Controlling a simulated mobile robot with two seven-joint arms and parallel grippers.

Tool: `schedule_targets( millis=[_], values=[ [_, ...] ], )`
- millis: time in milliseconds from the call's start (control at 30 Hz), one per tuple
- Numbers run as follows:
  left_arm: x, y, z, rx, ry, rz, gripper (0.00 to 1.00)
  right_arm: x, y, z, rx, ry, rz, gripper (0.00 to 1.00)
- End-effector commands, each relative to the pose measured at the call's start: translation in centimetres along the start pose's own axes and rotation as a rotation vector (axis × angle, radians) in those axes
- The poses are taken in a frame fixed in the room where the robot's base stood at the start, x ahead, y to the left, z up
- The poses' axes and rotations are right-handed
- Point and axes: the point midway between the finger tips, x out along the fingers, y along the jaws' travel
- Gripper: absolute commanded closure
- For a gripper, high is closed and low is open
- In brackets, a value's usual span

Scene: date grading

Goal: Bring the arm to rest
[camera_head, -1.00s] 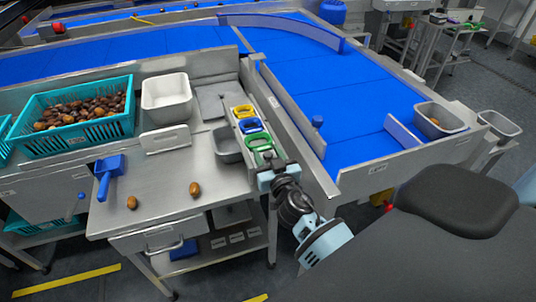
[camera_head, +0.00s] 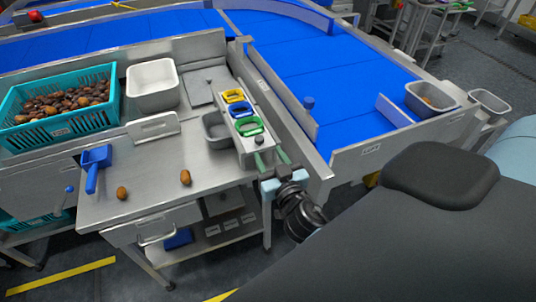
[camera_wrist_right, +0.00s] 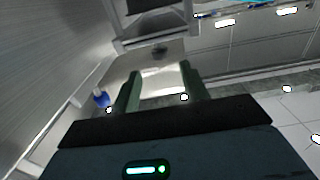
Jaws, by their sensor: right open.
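My right gripper (camera_head: 271,160) is at the right front corner of the steel table (camera_head: 150,192) in the head view. Its two green fingers are apart with nothing between them. In the right wrist view the fingers (camera_wrist_right: 160,92) also stand apart and empty. My left gripper is not in the head view. Two brown dates lie on the table front, one (camera_head: 122,193) near the blue scoop (camera_head: 95,166) and one (camera_head: 185,177) further right.
A teal crate (camera_head: 62,131) of dates and a white bin (camera_head: 152,86) stand at the table's back.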

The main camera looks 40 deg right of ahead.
Motion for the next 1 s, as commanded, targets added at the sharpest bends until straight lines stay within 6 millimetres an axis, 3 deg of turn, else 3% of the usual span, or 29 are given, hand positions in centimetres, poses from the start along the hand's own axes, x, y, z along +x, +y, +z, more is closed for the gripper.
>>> schedule_targets(
  millis=[400, 567, 667, 767, 900, 1000],
  values=[
    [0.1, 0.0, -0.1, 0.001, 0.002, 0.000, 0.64, 0.0, 0.0, 0.1, 0.000, -0.002, -0.001, 0.55],
    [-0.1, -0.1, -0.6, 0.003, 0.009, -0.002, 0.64, -2.0, -0.2, 2.3, -0.020, -0.076, -0.025, 0.55],
    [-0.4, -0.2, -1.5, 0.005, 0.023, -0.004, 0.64, -5.4, -0.5, 5.4, -0.047, -0.186, -0.066, 0.55],
    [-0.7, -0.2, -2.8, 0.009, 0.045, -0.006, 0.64, -10.1, -0.9, 9.0, -0.079, -0.323, -0.125, 0.55],
    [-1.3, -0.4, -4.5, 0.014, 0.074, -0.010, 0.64, -17.6, -1.4, 13.2, -0.113, -0.506, -0.223, 0.55],
    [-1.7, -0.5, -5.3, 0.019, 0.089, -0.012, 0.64, -22.9, -1.8, 15.2, -0.127, -0.617, -0.293, 0.55]
  ],
)
